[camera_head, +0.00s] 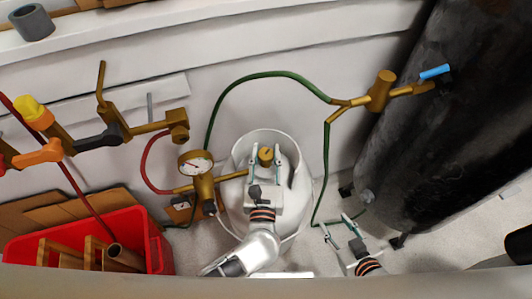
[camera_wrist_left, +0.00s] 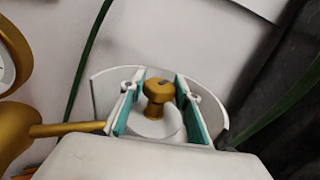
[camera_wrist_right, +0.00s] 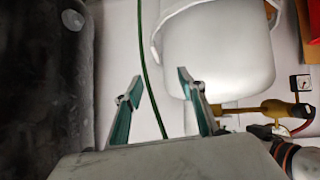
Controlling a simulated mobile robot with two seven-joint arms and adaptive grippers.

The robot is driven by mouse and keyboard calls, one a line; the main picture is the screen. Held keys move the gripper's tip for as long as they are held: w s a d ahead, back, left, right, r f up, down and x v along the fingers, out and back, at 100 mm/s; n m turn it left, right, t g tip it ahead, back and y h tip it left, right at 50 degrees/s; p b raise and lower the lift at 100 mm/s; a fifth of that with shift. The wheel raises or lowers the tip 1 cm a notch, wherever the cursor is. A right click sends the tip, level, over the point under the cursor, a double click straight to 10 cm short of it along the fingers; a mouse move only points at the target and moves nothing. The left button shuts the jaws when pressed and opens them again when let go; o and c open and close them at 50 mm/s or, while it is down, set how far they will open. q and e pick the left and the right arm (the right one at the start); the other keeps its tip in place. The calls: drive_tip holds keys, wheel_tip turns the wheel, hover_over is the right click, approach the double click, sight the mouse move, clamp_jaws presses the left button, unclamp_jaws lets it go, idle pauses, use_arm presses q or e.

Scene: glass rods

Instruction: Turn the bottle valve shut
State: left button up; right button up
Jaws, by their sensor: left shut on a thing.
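The white gas bottle (camera_head: 300,205) stands at the middle of the head view, and its lower body shows in the right wrist view (camera_wrist_right: 215,50). Its brass valve knob (camera_head: 265,155) sits on top inside the pale collar; the knob also shows in the left wrist view (camera_wrist_left: 159,90). My left gripper (camera_head: 264,148) reaches in from the front and is shut on the valve knob, with one teal-padded finger on each side. My right gripper (camera_head: 341,222) is open and empty, low to the right of the bottle; its parted fingers show in the right wrist view (camera_wrist_right: 157,80).
A brass regulator with a gauge (camera_head: 196,165) is beside the bottle at left. A green hose (camera_head: 270,74) arches over to a brass torch fitting (camera_head: 380,92). A big black cylinder (camera_head: 440,130) stands at right. A red crate (camera_head: 155,240) is at front left.

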use_arm(q)
drive_tip(key=shift+h, duration=0.3)
drive_tip(key=m+h, duration=0.2)
drive_tip(key=shift+a+h, duration=0.1)
drive_tip(key=shift+h, duration=0.2)
drive_tip(key=m+h, duration=0.1)
drive_tip(key=m+g+h+b, duration=0.1)
drive_tip(key=h, duration=0.1)
drive_tip(key=shift+f+g+h, duration=0.15)
drive_tip(key=shift+g+h, duration=0.15)
drive_tip(key=shift+m+g+h+b, duration=0.75)
drive_tip(key=shift+m+h, duration=0.35)
drive_tip(key=shift+h, duration=0.1)
drive_tip(key=shift+m+g+h+b, duration=0.25)
drive_tip(key=shift+m+h+b, duration=0.15)
drive_tip(key=shift+h, duration=0.4)
